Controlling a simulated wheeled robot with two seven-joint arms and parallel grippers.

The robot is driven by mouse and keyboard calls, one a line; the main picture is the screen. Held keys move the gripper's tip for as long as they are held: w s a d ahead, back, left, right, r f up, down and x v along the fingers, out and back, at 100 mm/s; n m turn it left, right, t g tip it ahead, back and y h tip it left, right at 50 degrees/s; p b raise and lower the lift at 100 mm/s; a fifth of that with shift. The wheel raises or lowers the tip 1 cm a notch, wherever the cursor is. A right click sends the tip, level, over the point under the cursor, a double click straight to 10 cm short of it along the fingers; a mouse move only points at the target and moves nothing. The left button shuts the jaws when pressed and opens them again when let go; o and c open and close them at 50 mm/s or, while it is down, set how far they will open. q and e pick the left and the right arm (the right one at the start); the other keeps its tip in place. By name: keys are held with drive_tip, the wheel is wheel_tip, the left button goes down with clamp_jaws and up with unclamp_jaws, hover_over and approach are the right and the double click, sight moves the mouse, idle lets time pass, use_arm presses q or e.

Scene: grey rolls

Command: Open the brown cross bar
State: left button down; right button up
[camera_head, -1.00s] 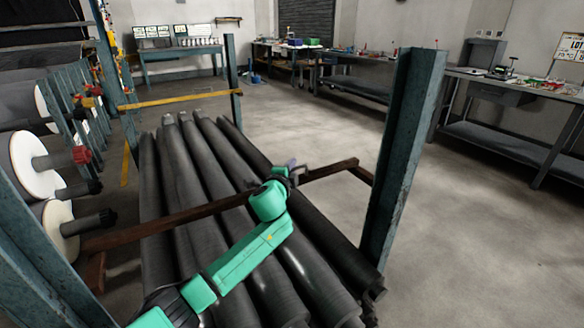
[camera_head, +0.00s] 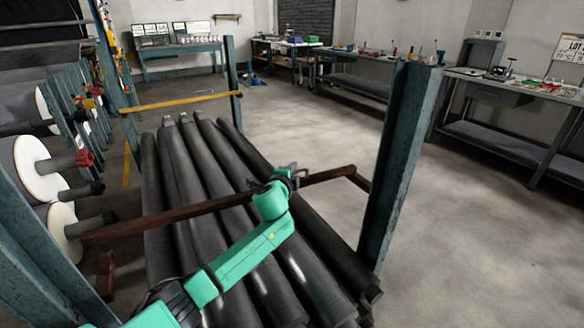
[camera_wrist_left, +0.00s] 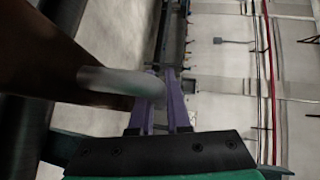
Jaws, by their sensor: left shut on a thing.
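The brown cross bar (camera_head: 205,212) runs over the dark rolls in the camera_head view, from the left posts toward the right post. Its right end stands a little above a brown bracket (camera_head: 361,182) on that post, and its left end is above another brown bracket (camera_head: 105,275). My left gripper (camera_head: 295,172) is at the bar's right half. In the left wrist view its purple fingers (camera_wrist_left: 160,102) are shut on a grey rounded handle (camera_wrist_left: 112,84), which sticks out from the brown bar (camera_wrist_left: 45,55). The right gripper is out of view.
Several long dark rolls (camera_head: 235,165) lie under the bar and my green arm. A teal post (camera_head: 398,160) stands to the right. A yellow bar (camera_head: 180,102) crosses the far end. White-ended reels (camera_head: 38,165) are at the left. The floor on the right is clear.

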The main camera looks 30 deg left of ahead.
use_arm(q)
drive_tip(key=w+d+r+m+g+p, duration=0.1)
drive_tip(key=w+r+g+p, duration=0.1)
drive_tip(key=r+p, duration=0.3)
drive_tip(key=w+d+r+m+g+p, duration=0.2)
drive_tip(key=r+p, duration=0.4)
drive_tip(key=p, duration=0.7)
drive_tip(key=shift+w+d+r+y+p, duration=0.15)
drive_tip(key=shift+w+r+y+p, duration=0.2)
drive_tip(key=shift+w, duration=0.45)
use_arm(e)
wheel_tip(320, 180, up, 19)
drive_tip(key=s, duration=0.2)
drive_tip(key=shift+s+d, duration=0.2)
use_arm(q)
drive_tip(key=c, duration=1.2)
unclamp_jaws()
drive_tip(key=shift+f, duration=0.1)
drive_tip(key=shift+s, duration=0.1)
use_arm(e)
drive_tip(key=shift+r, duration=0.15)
